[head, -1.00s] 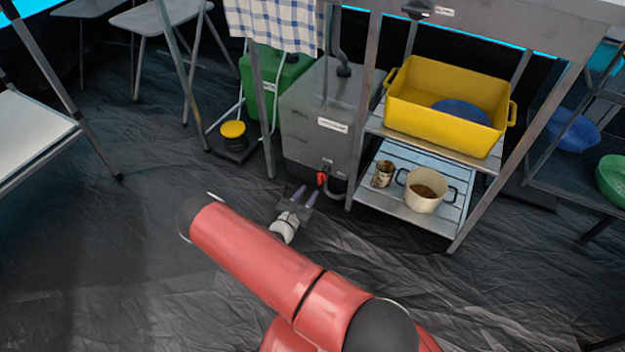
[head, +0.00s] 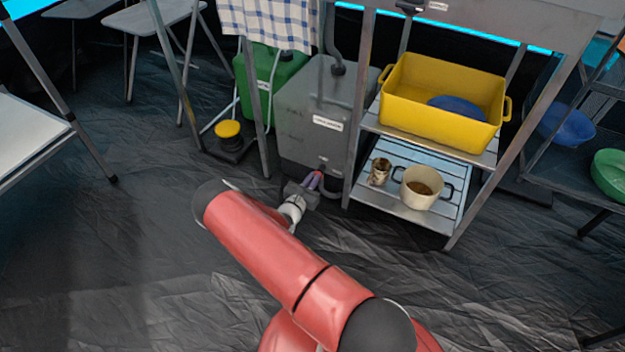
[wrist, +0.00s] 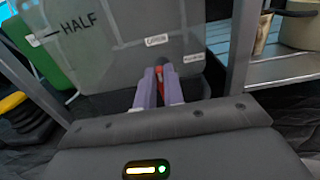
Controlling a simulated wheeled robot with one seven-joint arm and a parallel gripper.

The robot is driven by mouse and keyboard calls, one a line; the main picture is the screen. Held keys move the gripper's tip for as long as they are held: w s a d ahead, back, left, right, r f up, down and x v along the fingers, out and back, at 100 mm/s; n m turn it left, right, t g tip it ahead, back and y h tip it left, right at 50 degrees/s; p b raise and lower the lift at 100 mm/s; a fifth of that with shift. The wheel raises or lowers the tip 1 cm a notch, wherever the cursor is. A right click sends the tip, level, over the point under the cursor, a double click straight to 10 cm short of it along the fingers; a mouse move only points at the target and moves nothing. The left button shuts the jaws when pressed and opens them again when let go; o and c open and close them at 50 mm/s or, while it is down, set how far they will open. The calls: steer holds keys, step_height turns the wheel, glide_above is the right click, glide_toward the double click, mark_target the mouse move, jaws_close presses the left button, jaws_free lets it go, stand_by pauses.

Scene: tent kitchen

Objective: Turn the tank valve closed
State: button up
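A grey tank (head: 318,118) stands on the floor under the metal counter, with a white label on its front. It also fills the upper middle of the wrist view (wrist: 125,50), where the word HALF shows on it. The tank valve has a red handle (wrist: 160,80) low on the tank's front, mostly hidden by my fingers. My gripper (head: 314,180) is low at the tank's front. In the wrist view its two purple fingers (wrist: 159,85) stand close on either side of the red handle and look shut on it. The handle's exact angle is hard to see.
To the right, a slatted shelf (head: 400,205) holds a pot (head: 421,187) and a tin (head: 379,171). A green canister (head: 270,80) stands left. The floor in front is clear.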

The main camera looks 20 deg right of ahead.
jaws_close()
steer(key=shift+s+d+f+m+p, duration=0.3)
steer(key=shift+m+p, duration=0.55)
steer(key=shift+m, duration=2.15)
steer(key=shift+s+d+f+m+p, duration=0.1)
steer(key=shift+s+f+m+p, duration=0.5)
steer(key=shift+m, duration=2.4)
steer(key=shift+w+d+f+m+p, duration=0.15)
steer(key=shift+m+p, duration=0.95)
steer(key=shift+m, duration=1.9)
steer(key=o, duration=0.6)
jaws_free()
steer(key=shift+o, duration=0.2)
steer(key=v, duration=0.8)
steer(key=shift+p, duration=0.3)
